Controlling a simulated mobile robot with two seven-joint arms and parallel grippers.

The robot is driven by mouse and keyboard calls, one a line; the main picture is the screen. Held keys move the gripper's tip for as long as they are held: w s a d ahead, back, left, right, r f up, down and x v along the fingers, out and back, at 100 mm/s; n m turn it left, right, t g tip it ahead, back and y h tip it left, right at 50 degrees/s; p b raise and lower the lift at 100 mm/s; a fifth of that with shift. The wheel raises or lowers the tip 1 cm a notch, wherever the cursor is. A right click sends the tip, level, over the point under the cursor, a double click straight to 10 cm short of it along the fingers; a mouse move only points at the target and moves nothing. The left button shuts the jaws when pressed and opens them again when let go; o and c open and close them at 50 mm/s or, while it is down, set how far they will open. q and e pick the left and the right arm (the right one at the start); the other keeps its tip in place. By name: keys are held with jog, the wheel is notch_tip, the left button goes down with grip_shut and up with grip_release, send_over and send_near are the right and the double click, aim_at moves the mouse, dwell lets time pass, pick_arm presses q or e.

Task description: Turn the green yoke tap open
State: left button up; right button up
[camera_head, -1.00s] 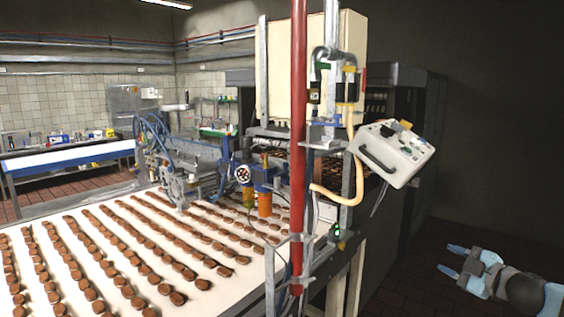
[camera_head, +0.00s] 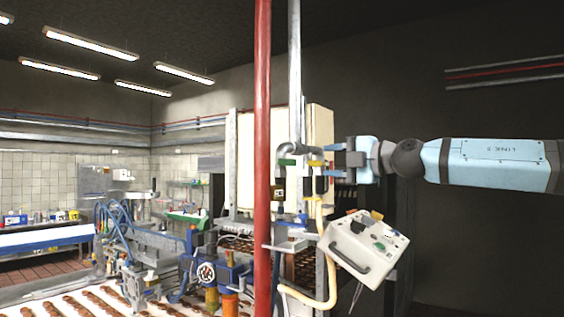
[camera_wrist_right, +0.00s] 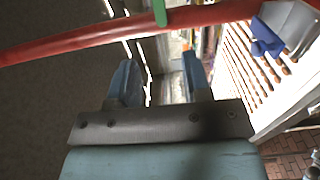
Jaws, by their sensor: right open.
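The green yoke tap (camera_head: 287,161) shows as a small green part by the bent grey pipe, just right of the red vertical pole in the head view. My right gripper (camera_head: 335,162) reaches in from the right at about the tap's height. Its fingers are open, to the right of the green part and apart from it, close to a yellow part (camera_head: 317,163). In the right wrist view the gripper (camera_wrist_right: 160,70) is open with nothing held between its fingers. A green piece (camera_wrist_right: 159,12) shows beyond them at the top edge; I cannot tell if it is the tap. My left gripper is out of view.
The red pole (camera_head: 262,130) stands left of the tap. A white control box (camera_head: 366,248) hangs below my right arm, and a cream cabinet (camera_head: 319,128) stands behind. Blue machinery and a conveyor with brown biscuits (camera_head: 85,303) lie to the left. The dark wall side at right is open.

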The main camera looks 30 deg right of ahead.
aim_at(284, 162)
jog(key=p+x, duration=0.3)
jog(key=x, duration=0.8)
jog(key=shift+d, duration=0.1)
jog(key=shift+p+x, duration=0.3)
jog(key=shift+x, duration=0.45)
jog(key=shift+w, duration=0.1)
